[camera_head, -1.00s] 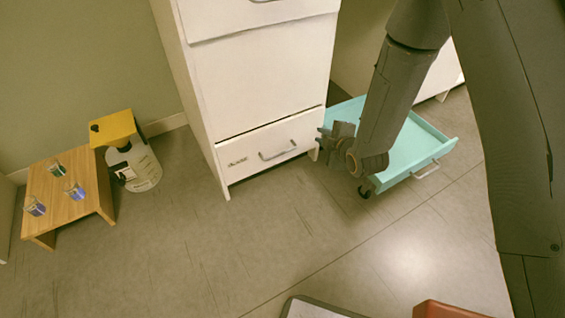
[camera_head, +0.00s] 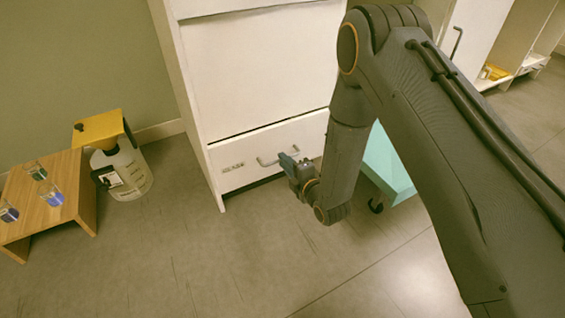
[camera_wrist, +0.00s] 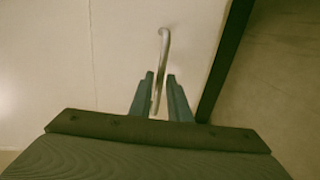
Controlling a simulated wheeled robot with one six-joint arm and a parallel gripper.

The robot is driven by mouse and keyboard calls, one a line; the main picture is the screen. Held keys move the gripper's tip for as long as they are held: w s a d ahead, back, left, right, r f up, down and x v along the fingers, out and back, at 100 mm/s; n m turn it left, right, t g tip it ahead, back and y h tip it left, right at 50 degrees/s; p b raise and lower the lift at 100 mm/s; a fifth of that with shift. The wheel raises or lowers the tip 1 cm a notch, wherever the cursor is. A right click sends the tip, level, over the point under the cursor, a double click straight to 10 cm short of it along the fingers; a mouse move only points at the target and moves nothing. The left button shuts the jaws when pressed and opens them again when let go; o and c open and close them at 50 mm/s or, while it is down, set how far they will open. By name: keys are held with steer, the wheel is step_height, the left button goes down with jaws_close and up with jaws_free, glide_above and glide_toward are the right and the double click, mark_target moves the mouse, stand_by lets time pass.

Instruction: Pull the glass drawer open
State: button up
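The low drawer (camera_head: 240,180) of the white cabinet is shut, with a bar handle (camera_head: 266,163) and a small label (camera_head: 233,167) too small to read. My gripper (camera_head: 287,160) is at the right part of that handle, in front of the drawer. In the wrist view, my gripper (camera_wrist: 161,90) has its two fingers apart. The handle (camera_wrist: 164,48) runs down between them, and a gap shows on the right finger's side. Contact with the left finger cannot be told.
A teal tray on casters (camera_head: 388,165) stands right of the cabinet, partly hidden by my arm. The floor before the drawer is clear.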

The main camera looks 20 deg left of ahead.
steer(key=shift+b+x, duration=0.4)
steer(key=shift+x, duration=0.75)
jaws_close()
